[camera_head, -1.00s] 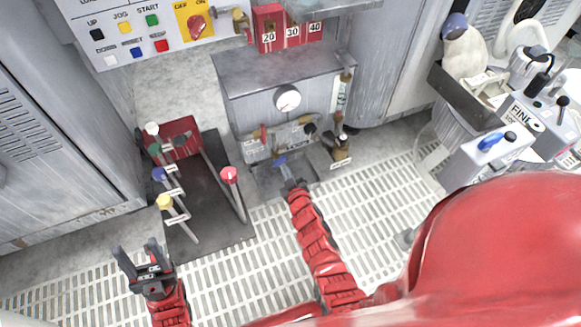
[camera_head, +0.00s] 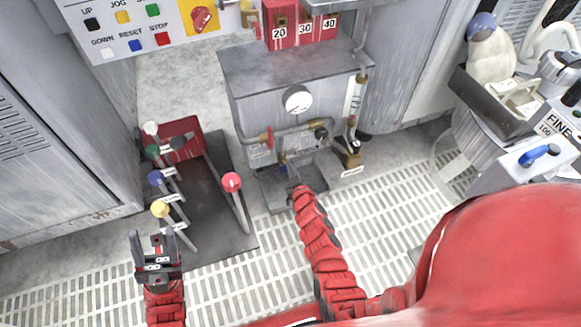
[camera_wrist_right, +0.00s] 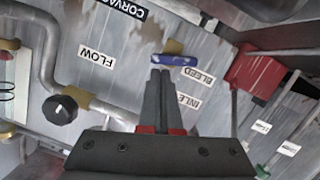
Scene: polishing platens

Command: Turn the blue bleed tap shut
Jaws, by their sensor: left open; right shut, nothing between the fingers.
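The blue bleed tap (camera_wrist_right: 175,60) is a short blue lever on a brass stub beside the BLEED label in the right wrist view. In the head view only a small bluish part of the tap (camera_head: 283,158) shows, low on the grey cabinet. My right gripper (camera_wrist_right: 160,73) is shut and empty. Its fingertips are right at the blue lever's edge; I cannot tell whether they touch. In the head view my right gripper (camera_head: 294,186) is at the cabinet's foot, its tips hard to make out. My left gripper (camera_head: 156,246) is open and empty, at lower left near the yellow-knobbed lever.
Several colour-knobbed levers stand on a dark plate (camera_head: 215,235) to the left. The grated floor (camera_head: 380,215) right of my right arm is clear.

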